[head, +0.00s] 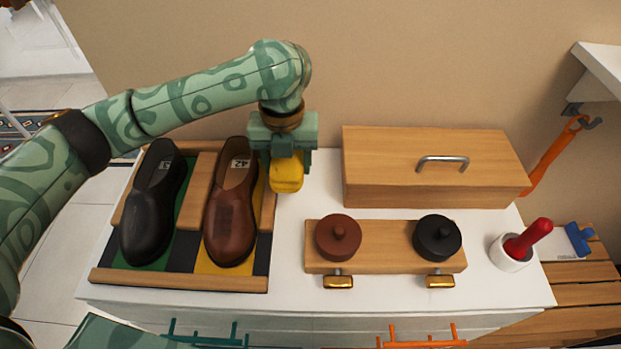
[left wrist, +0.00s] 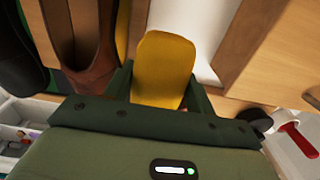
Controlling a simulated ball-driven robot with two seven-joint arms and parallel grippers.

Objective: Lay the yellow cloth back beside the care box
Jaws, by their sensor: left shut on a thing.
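My left gripper (head: 285,160) is shut on the yellow cloth (head: 287,175), which hangs below its fingers between the brown shoe and the care box. In the left wrist view the yellow cloth (left wrist: 163,70) sits between the two fingers. The care box, a wooden box (head: 425,185) with a metal handle, stands to the right at the back of the white top. I cannot tell whether the cloth touches the white top. My right gripper is not in view.
A wooden tray (head: 180,280) at left holds a dark shoe (head: 153,215) and a brown shoe (head: 230,220). A wooden stand (head: 385,255) carries a brown-lidded pot (head: 338,237) and a black-lidded pot (head: 437,238). A red-handled tool (head: 530,238) stands in a white cup (head: 508,255) at right.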

